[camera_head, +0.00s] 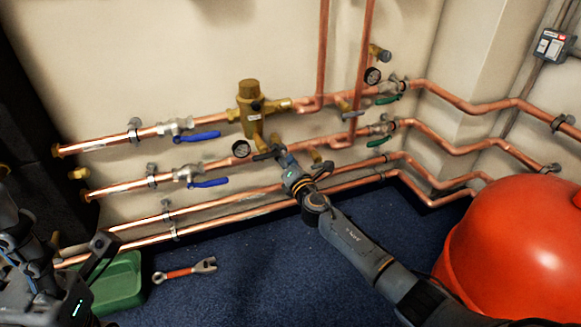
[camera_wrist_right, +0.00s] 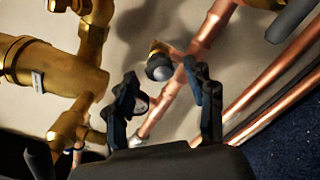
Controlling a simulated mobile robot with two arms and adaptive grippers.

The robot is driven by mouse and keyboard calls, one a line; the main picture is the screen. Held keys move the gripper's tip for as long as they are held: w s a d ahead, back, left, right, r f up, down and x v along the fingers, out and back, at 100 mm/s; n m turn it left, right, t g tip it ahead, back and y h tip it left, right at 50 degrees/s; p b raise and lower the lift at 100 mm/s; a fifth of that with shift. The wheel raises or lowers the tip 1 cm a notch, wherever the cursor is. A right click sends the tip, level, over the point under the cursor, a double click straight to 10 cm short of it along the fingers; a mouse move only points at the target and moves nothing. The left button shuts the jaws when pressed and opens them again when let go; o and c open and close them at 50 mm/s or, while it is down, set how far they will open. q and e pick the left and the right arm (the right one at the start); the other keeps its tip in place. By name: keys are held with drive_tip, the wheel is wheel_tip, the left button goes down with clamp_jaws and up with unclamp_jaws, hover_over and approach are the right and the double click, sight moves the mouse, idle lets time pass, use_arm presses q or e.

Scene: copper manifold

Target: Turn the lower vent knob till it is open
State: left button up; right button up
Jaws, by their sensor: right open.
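The vent knob (camera_wrist_right: 160,68) is small, round and dark on a short brass stem, beside a copper pipe. In the right wrist view it lies between and beyond the fingertips of my open right gripper (camera_wrist_right: 165,85), with no clear contact. In the head view my right gripper (camera_head: 268,153) is at the second pipe from the top, below the brass valve body (camera_head: 250,105). There the knob is not clearly distinguishable around the gripper. My left gripper (camera_head: 98,250) is at the lower left, and its finger opening is unclear.
A pressure gauge (camera_head: 240,148) sits left of my right gripper. Blue levers (camera_head: 205,136) and green levers (camera_head: 387,99) stick out from the pipes. A green crate (camera_head: 120,280), a wrench (camera_head: 185,271) and a red tank (camera_head: 520,245) stand or lie below the pipes.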

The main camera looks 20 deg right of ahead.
drive_tip(key=s, duration=1.1)
drive_tip(key=shift+s+d, duration=0.2)
drive_tip(key=shift+s, duration=0.05)
